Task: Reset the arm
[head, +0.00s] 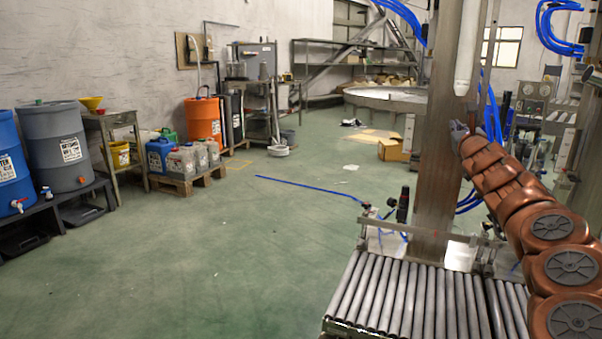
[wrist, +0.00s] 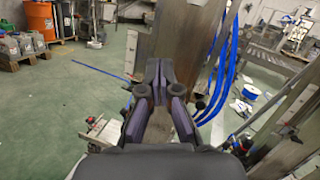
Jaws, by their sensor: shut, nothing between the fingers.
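My arm, in copper-brown segments, reaches in from the right side of the head view. My gripper (head: 459,127) is at its far end, close to the tall steel column, partly hidden by the arm itself. In the wrist view my gripper (wrist: 158,66) points forward with its purple-grey fingers together at the tips and nothing held. The steel column (wrist: 185,40) stands just beyond the fingertips. I cannot tell whether the fingers touch it.
A roller conveyor (head: 420,295) lies below my arm. Blue hoses (head: 490,110) hang beside the column (head: 440,170). Blue and grey barrels (head: 62,145) and an orange barrel (head: 203,122) stand along the left wall. The green floor (head: 230,240) between is mostly clear.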

